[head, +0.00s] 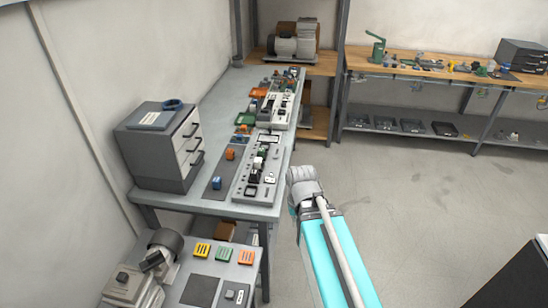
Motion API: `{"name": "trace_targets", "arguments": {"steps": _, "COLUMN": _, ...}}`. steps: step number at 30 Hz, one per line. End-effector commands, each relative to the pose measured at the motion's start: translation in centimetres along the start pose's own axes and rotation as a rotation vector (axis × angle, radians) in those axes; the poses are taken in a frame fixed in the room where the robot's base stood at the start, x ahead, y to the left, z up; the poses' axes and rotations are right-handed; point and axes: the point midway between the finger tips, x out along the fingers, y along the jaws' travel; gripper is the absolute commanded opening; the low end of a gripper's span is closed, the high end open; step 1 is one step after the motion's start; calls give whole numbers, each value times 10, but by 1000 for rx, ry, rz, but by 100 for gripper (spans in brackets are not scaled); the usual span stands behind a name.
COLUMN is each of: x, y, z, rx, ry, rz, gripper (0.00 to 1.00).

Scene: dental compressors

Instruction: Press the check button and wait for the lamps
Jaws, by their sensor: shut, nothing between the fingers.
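A long grey panel (246,192) with several small controls and dark and light parts lies along the front of the grey workbench. A similar light panel (278,112) lies farther back on it. I cannot make out which control is the check button, nor any lamp or whether one is lit. My arm, with a cyan link, rises from the bottom edge to a grey rounded joint just right of the bench. My gripper cannot be made out in this view.
A grey drawer unit (160,145) stands on the bench's left. A lower table (258,262) in front holds yellow, green and orange blocks and a small grey box (236,293). A wooden-topped bench (400,66) stands along the back wall. The floor (420,200) to the right is clear.

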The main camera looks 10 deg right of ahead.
Motion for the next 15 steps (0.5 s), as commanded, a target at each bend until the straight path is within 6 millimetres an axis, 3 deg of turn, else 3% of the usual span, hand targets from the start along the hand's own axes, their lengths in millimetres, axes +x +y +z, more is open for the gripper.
{"name": "trace_targets", "arguments": {"steps": 5, "x": 3, "y": 1, "z": -48, "rx": 37, "ry": 65, "rz": -31, "gripper": 0}}
{"name": "trace_targets", "arguments": {"steps": 8, "x": 4, "y": -2, "z": -87, "rx": 67, "ry": 123, "rz": -60, "gripper": 0}}
{"name": "trace_targets", "arguments": {"steps": 15, "x": 3, "y": -7, "z": -204, "rx": 171, "ry": 298, "rz": -160, "gripper": 0}}
